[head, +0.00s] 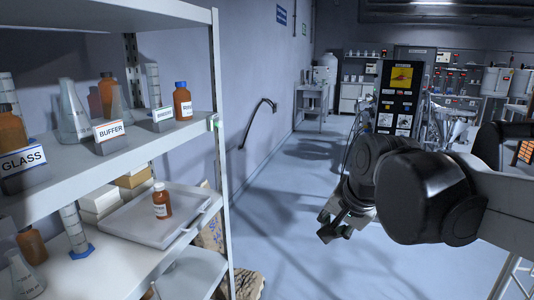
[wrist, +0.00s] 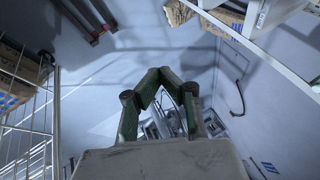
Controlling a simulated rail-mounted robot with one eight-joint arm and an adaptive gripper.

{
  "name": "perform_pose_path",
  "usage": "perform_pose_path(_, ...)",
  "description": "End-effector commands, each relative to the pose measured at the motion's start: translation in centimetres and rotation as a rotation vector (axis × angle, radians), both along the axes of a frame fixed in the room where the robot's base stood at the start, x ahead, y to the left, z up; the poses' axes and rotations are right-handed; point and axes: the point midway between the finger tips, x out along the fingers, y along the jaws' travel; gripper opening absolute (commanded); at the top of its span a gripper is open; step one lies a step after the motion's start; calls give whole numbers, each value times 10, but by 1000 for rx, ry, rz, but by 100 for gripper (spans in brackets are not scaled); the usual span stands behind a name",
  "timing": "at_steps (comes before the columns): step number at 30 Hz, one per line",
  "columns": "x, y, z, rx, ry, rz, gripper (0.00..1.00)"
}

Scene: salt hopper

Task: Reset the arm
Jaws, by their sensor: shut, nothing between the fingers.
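My gripper (head: 334,230) hangs in the open aisle in the head view, right of the shelf unit and apart from it. In the wrist view my gripper (wrist: 172,75) shows its two green-edged fingers angled in toward each other, shut with nothing held. My dark arm reaches in from the right in the head view and hides part of the room behind it.
A shelf unit (head: 150,152) fills the left, holding flasks and brown bottles. A brown bottle (head: 162,201) stands on a grey tray (head: 125,232) on the lower shelf. A black hose (head: 258,115) hangs on the wall. The floor (head: 285,240) between is clear.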

Motion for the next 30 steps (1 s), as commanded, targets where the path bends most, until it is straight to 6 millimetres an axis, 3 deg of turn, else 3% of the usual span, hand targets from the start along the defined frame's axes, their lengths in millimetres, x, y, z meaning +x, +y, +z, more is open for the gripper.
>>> perform_pose_path(1,-17,-8,-5,-35,-17,34,0)
perform_pose_path(9,-88,-42,-37,-244,-101,248,0)
perform_pose_path(15,-125,-59,-63,-374,-138,373,0)
perform_pose_path(21,-139,-65,-74,-431,-150,427,0)
perform_pose_path(30,-140,-66,-75,-436,-151,432,0)
